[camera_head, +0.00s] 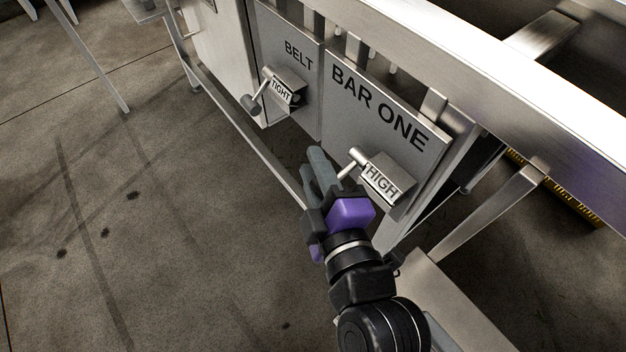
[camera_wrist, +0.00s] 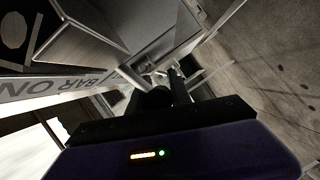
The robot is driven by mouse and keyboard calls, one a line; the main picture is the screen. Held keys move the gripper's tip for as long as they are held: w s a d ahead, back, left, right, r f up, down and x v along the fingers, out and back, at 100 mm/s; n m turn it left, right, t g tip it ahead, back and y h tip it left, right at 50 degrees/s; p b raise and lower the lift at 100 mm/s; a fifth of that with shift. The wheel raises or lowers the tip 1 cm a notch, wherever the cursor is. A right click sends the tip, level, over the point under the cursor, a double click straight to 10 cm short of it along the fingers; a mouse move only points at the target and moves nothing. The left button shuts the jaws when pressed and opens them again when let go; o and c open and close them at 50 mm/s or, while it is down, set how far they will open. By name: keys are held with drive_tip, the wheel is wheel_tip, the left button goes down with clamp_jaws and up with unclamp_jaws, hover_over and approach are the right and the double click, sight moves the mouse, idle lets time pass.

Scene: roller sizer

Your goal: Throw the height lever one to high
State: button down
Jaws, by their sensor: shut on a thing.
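The height lever one (camera_head: 348,169) is a pale metal rod on the grey panel marked BAR ONE (camera_head: 378,108). My gripper (camera_head: 322,165) is shut on that outer end, reaching up from below in the head view. In the wrist view, my dark fingers (camera_wrist: 168,84) close around a small bright part of the lever (camera_wrist: 157,73); the contact is dim and small.
To the left, a BELT panel (camera_head: 297,50) carries another lever with a dark knob (camera_head: 251,104) and a TIGHT plate (camera_head: 281,91). A long steel rail (camera_head: 480,70) runs above the panels. The concrete floor (camera_head: 150,220) at left is clear.

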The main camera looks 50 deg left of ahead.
drive_tip(key=f+b, duration=0.1)
drive_tip(key=n+b, duration=0.1)
drive_tip(key=b, duration=0.1)
drive_tip(key=shift+w+f+n+t, duration=0.25)
drive_tip(key=shift+f+n+t, duration=0.05)
drive_tip(key=shift+f, duration=0.1)
drive_tip(key=shift+r+y+b, duration=0.1)
drive_tip(key=shift+y+b, duration=0.2)
drive_tip(key=shift+b, duration=0.1)
drive_tip(key=c, duration=1.2)
unclamp_jaws()
drive_tip(key=shift+w+r, duration=0.1)
drive_tip(key=shift+r, duration=0.15)
drive_tip(key=o, duration=0.5)
wheel_tip(320, 180, up, 19)
drive_tip(key=p, duration=0.6)
drive_tip(key=shift+p, duration=0.3)
drive_tip(key=shift+d+r, duration=0.1)
drive_tip(key=shift+r, duration=0.4)
drive_tip(key=c, duration=0.5)
drive_tip(key=shift+r, duration=0.15)
